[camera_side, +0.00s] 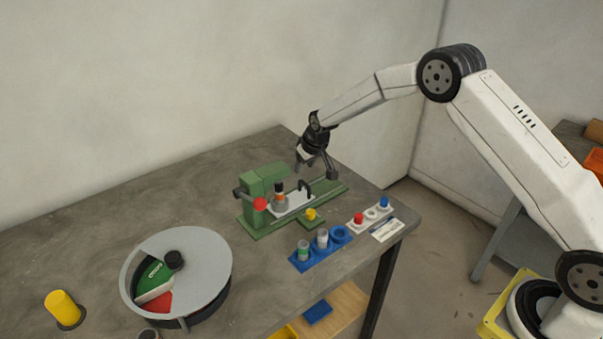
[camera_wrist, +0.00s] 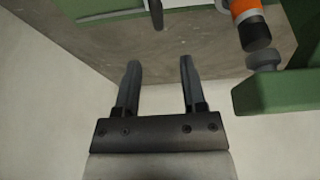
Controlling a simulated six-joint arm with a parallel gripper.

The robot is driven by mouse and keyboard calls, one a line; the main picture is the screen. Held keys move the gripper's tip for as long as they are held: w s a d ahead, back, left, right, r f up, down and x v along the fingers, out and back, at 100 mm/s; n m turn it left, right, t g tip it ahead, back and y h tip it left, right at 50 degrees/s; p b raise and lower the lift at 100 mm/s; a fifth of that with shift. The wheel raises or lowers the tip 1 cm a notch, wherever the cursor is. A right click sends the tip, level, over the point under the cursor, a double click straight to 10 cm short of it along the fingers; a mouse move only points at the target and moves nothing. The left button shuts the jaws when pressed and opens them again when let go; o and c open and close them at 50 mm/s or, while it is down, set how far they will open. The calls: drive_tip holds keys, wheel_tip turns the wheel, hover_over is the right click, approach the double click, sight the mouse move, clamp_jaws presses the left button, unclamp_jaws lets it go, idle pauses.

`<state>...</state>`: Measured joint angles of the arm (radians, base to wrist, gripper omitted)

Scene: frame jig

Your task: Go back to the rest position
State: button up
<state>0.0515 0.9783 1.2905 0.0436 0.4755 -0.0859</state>
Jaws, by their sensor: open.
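My gripper (camera_side: 312,165) hangs from the end of my arm above the back part of the green jig (camera_side: 260,185). In the wrist view my gripper (camera_wrist: 158,75) shows two dark fingers spread apart with nothing between them. The jig carries a light plate (camera_side: 293,202) with a dark handle (camera_side: 305,187). A grey piece with an orange and black top (camera_side: 279,193) stands at the plate's left end. In the wrist view the orange and black part (camera_wrist: 250,22) shows at upper right, apart from the fingers.
A blue holder (camera_side: 308,262) with grey cylinders and a white holder (camera_side: 370,217) with red and blue knobs stand near the table's right edge. A round grey turntable (camera_side: 205,255) and a yellow cylinder (camera_side: 62,308) are at left. The table's back left is clear.

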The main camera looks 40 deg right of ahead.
drive_tip(key=s+a+r, duration=0.1)
drive_tip(key=s+r, duration=0.1)
drive_tip(key=s, duration=0.9)
drive_tip(key=s+a+r+g, duration=0.1)
drive_tip(key=s+r, duration=0.2)
drive_tip(key=s, duration=0.9)
drive_tip(key=s+a+r+g, duration=0.1)
drive_tip(key=s+r, duration=0.2)
drive_tip(key=s, duration=0.8)
drive_tip(key=shift+s, duration=0.35)
drive_tip(key=shift+r, duration=0.1)
